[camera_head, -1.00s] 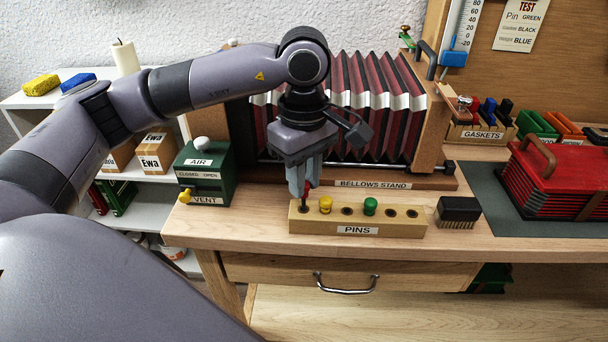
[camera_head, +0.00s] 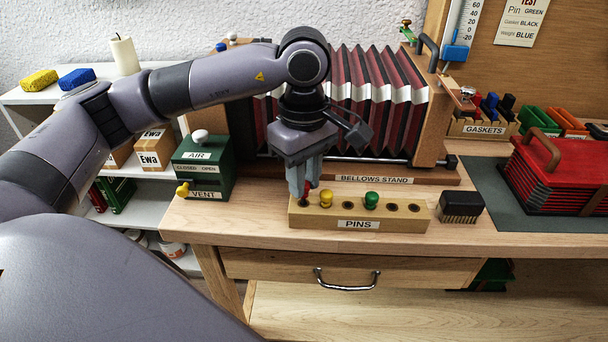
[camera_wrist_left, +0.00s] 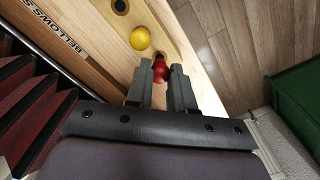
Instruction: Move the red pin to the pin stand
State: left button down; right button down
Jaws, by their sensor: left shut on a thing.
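The pin stand (camera_head: 400,222) is a light wooden block labelled PINS on the workbench. A yellow pin (camera_head: 326,198) and a green pin (camera_head: 371,200) stand in it, and the holes at its right are empty. My left gripper (camera_head: 304,192) points down over the stand's left end. It is shut on the red pin (camera_wrist_left: 160,71), whose red head shows between the fingers in the left wrist view. The pin's dark lower part is at the leftmost hole; I cannot tell how deep it sits. The yellow pin also shows in the left wrist view (camera_wrist_left: 140,39), close beside the fingers. My right gripper is out of view.
The bellows stand (camera_head: 375,178) rises behind the pin stand. A green valve box (camera_head: 204,170) stands to the left. Bare bench lies in front.

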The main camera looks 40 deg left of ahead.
pick_arm(q)
jog(key=shift+f+b, duration=0.35)
jog(key=shift+b, duration=0.15)
dwell(0.7)
jog(key=shift+f, duration=0.3)
jog(key=shift+b, duration=0.3)
jog(key=c, duration=0.7)
grip_release()
jog(key=shift+o, duration=0.2)
jog(key=shift+r, duration=0.1)
jog(key=shift+r+p, duration=2.55)
jog(key=shift+r, duration=1.2)
